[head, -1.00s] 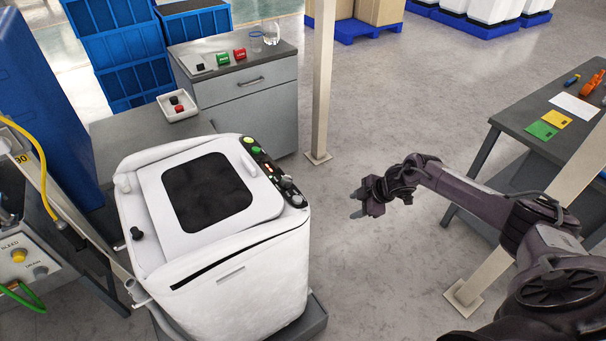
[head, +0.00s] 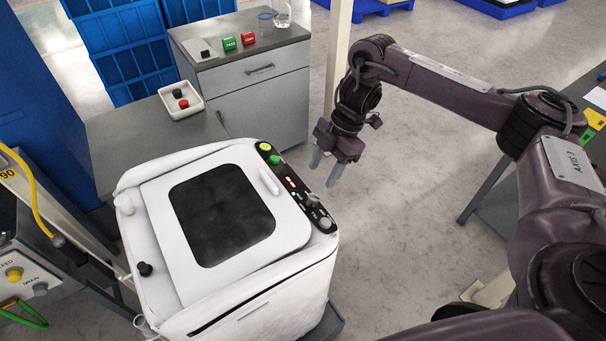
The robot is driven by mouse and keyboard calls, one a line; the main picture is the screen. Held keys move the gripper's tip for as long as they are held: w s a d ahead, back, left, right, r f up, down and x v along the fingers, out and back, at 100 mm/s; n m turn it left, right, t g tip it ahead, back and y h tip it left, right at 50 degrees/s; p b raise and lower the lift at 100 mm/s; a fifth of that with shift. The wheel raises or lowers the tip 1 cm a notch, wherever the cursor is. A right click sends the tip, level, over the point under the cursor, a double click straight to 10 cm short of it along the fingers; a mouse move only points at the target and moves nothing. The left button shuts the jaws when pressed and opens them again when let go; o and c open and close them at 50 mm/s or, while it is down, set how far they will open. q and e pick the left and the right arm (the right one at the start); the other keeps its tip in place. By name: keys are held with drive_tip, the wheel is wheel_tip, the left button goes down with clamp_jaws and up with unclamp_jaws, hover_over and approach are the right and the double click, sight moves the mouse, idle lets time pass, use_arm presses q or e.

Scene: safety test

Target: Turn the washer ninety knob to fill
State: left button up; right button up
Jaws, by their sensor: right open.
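The white washer (head: 270,275) stands left of centre with its dark-windowed lid (head: 222,215) closed. A black control panel (head: 296,190) runs along its right edge, with a green button, a small red display and grey knobs. The larger grey knob (head: 312,200) sits towards the front end of the panel; its setting is too small to read. My right gripper (head: 325,170) is open and empty, fingers pointing down, above and just right of the panel, apart from it. My left gripper is not in view.
A grey cabinet (head: 262,100) with green and red blocks and glassware stands behind the washer. A white tray (head: 181,101) with two buttons lies on a low grey surface. A post (head: 338,50) rises behind my right arm. Open floor lies right of the washer.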

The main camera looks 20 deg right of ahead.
sight(314, 196)
drive_tip(key=f, duration=0.1)
drive_tip(key=s+a+f, duration=0.1)
drive_tip(key=s+f+b, duration=0.1)
drive_tip(key=shift+a+f, duration=0.3)
drive_tip(key=shift+a, duration=0.1)
drive_tip(key=shift+w+a+f, duration=0.15)
drive_tip(key=shift+a+f, duration=0.05)
drive_tip(key=shift+f, duration=0.3)
drive_tip(key=shift+w+a+f, duration=0.15)
drive_tip(key=shift+a+f, duration=0.05)
drive_tip(key=shift+f, duration=0.3)
drive_tip(key=shift+a+f, duration=0.15)
drive_tip(key=shift+f, duration=0.2)
drive_tip(key=shift+s, duration=0.1)
drive_tip(key=c, duration=1)
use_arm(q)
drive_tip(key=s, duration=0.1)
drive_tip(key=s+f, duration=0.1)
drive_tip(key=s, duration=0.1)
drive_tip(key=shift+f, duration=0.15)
